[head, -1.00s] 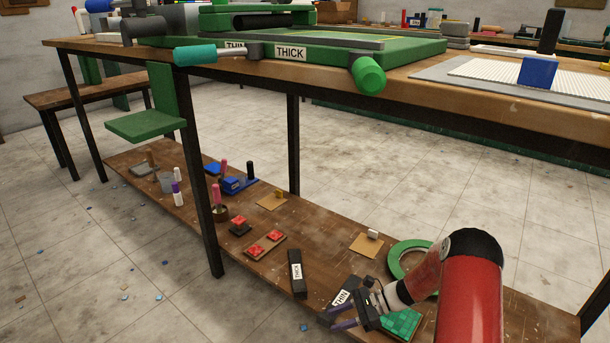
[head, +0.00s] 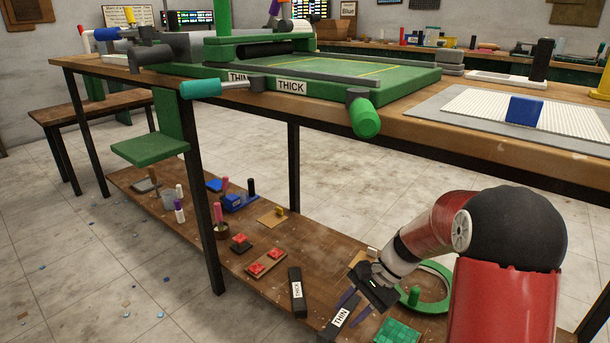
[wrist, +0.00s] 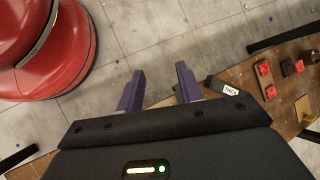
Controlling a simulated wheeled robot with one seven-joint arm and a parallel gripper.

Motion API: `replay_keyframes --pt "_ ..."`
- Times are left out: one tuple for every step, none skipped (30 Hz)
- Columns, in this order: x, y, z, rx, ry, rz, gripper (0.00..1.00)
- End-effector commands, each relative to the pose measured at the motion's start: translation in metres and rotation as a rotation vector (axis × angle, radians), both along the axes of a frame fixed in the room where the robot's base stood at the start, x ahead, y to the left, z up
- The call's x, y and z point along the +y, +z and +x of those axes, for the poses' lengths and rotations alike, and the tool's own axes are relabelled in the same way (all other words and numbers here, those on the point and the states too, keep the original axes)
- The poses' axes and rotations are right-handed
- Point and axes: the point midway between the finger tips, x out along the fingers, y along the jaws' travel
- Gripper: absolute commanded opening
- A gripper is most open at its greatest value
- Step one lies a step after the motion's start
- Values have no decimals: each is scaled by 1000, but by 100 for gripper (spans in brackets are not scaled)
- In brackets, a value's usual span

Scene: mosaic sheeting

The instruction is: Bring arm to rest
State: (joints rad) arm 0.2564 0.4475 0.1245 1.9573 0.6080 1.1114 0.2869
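My gripper (head: 358,303) hangs over the right part of the low wooden shelf in the head view, just above the black block labelled THIN and the green mosaic sheet. In the wrist view its two purple fingers (wrist: 158,90) stand apart with nothing between them. My red arm fills the lower right of the head view, bent at the elbow. The gripper looks clear of the shelf things, though the exact height cannot be told.
The low shelf (head: 262,225) holds the THIN block (head: 338,320), a THICK block (head: 297,292), a green ring (head: 440,306), a green mosaic sheet (head: 398,332) and red pieces (head: 266,262). Above is a workbench (head: 470,138) with a green press (head: 400,85). Floor is open at left.

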Motion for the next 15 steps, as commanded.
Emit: replay_keyframes --pt "0 29 -11 -62 47 -48 36" --pt "-1 41 -18 -95 75 -76 36" --pt "-3 56 -27 -138 109 -111 36" --pt "-4 67 -34 -171 135 -138 36" --pt "-5 78 -41 -202 162 -164 36" --pt "-7 92 -50 -246 195 -200 36" --pt "-9 102 -58 -278 222 -227 36" --pt "-10 112 -65 -310 247 -253 36" --pt "-12 125 -75 -353 278 -288 36" --pt "-14 134 -83 -384 302 -313 36" --pt "-16 143 -91 -416 327 -339 36" --pt "-18 154 -102 -458 358 -374 36" --pt "-20 162 -109 -492 380 -400 36" --pt "-22 170 -117 -522 404 -425 36" --pt "-25 179 -128 -563 433 -459 36"
